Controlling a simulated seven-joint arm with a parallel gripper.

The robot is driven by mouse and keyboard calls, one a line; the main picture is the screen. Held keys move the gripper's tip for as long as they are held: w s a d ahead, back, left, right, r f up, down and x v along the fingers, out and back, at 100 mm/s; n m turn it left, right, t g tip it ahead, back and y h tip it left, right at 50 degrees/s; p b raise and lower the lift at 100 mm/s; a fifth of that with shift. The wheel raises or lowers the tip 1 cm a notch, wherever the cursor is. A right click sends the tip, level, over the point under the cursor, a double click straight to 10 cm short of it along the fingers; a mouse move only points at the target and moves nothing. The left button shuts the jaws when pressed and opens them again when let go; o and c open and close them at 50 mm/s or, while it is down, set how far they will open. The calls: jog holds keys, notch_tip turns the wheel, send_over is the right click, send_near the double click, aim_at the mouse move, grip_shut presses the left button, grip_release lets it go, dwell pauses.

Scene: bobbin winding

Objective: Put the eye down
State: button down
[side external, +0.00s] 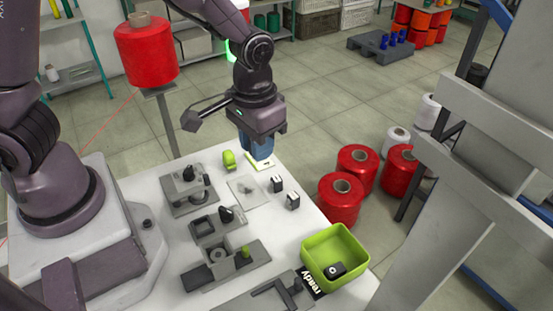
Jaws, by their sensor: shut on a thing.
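My gripper (260,154) points down at the far edge of the white table (322,228). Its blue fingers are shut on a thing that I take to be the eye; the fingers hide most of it. The fingertips are just above or at a small pale plate with a yellow-green edge (257,166). I cannot tell whether the held thing touches the plate.
A green part (229,160) stands just left of the fingers. Two small dark-and-white blocks (292,201) stand to the right. Grey fixtures (218,229) fill the middle. A green bin (335,245) holds a black part. A red bobbin (146,52) tops a post.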

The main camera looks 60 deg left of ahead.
jog(key=w+a+r+m, duration=0.1)
jog(key=w+a+r, duration=0.1)
jog(key=w+a, duration=0.4)
jog(key=s+d+f+n, duration=0.3)
jog(key=s+n, duration=0.3)
jog(key=n, duration=0.2)
jog(key=s+d+f+n, duration=0.3)
jog(key=s+d+n, duration=0.2)
jog(key=s+n, duration=0.2)
jog(key=n, duration=0.2)
jog(key=shift+d+n, duration=0.2)
jog(key=shift+n, duration=0.1)
send_over(305, 225)
jog(key=f, duration=0.9)
jog(key=shift+s+a, duration=0.2)
jog(key=shift+s, duration=0.15)
jog(key=shift+w+d+f, duration=0.1)
jog(key=shift+w+f, duration=0.1)
jog(key=shift+f, duration=0.7)
jog(key=shift+w+d+f, duration=0.1)
jog(key=shift+w+f, duration=0.05)
jog(key=shift+f, duration=0.7)
